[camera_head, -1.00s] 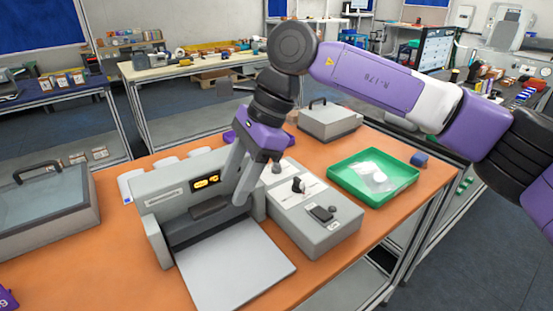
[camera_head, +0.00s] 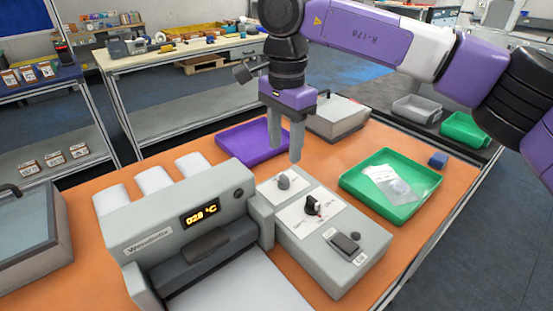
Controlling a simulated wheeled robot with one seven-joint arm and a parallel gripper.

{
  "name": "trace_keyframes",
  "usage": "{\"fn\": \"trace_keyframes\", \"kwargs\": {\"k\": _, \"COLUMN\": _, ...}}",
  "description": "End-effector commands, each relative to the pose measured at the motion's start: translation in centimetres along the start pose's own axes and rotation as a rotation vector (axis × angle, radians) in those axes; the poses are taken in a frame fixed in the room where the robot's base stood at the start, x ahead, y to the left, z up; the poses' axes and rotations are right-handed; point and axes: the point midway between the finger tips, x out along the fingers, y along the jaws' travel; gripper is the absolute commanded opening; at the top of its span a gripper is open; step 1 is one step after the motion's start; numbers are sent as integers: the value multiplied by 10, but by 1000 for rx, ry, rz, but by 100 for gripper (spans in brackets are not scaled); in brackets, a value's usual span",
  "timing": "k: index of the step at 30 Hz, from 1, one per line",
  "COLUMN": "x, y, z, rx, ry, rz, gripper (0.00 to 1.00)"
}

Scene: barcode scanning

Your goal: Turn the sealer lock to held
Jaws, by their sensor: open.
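The grey sealer (camera_head: 165,235) stands on the orange bench, with a lit amber display (camera_head: 201,213) that seems to read 028 °C. The grey control box (camera_head: 330,262) beside it carries a grey knob (camera_head: 284,182) at the back, a black knob (camera_head: 313,206) on a white label plate, and a dark rocker-like switch (camera_head: 345,243) at the front. The labels are too small to read, so I cannot tell which control is the lock or its setting. My gripper (camera_head: 286,155) points down, open and empty, with its fingers just above or behind the grey knob; contact is not clear.
A green tray (camera_head: 350,186) with a clear bag (camera_head: 393,184) lies right of the control box. A purple tray (camera_head: 237,140) and a grey lidded box (camera_head: 340,118) stand behind. A small blue block (camera_head: 438,160) sits near the right edge.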

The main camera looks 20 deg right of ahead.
Motion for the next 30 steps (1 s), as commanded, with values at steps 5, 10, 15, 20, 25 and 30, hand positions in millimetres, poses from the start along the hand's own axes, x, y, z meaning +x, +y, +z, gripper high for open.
{"fn": "trace_keyframes", "kwargs": {"k": 5, "x": 13, "y": 1, "z": 0, "rx": -1, "ry": -2, "rz": 3, "gripper": 46}}
{"fn": "trace_keyframes", "kwargs": {"k": 10, "x": 39, "y": 1, "z": 0, "rx": -1, "ry": -2, "rz": 4, "gripper": 46}}
{"fn": "trace_keyframes", "kwargs": {"k": 15, "x": 62, "y": 1, "z": 0, "rx": -1, "ry": -2, "rz": 3, "gripper": 46}}
{"fn": "trace_keyframes", "kwargs": {"k": 20, "x": 75, "y": 1, "z": 0, "rx": -1, "ry": -1, "rz": 1, "gripper": 46}}
{"fn": "trace_keyframes", "kwargs": {"k": 25, "x": 78, "y": 0, "z": 0, "rx": -1, "ry": 0, "rz": 0, "gripper": 46}}
{"fn": "trace_keyframes", "kwargs": {"k": 30, "x": 78, "y": 0, "z": 0, "rx": -1, "ry": 0, "rz": 0, "gripper": 42}}
